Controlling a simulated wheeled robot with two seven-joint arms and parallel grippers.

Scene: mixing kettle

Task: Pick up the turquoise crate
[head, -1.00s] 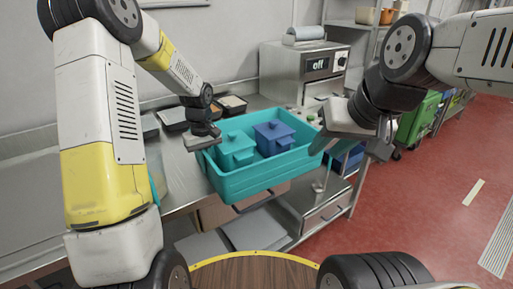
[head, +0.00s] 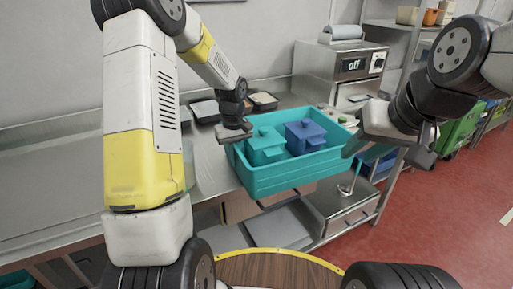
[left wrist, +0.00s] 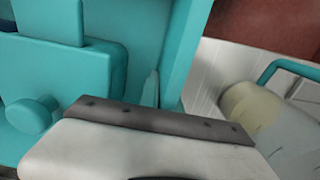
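The turquoise crate (head: 290,175) is in the middle of the head view, at the worktable's front edge. A turquoise lidded pot (head: 265,148) and a blue lidded pot (head: 305,137) stand in it. My left gripper (head: 236,135) is at the crate's left rim. In the left wrist view its grey edge (left wrist: 160,118) lies across the crate wall (left wrist: 188,50), with the turquoise pot inside beside it. My right gripper (head: 354,146) is at the crate's right end. I cannot see the fingers of either gripper clearly enough to tell whether they clasp the wall.
A steel machine (head: 345,72) with an "off" display stands behind the crate. A green bin (head: 458,130) stands at the right. The red floor (head: 445,220) at the right is open.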

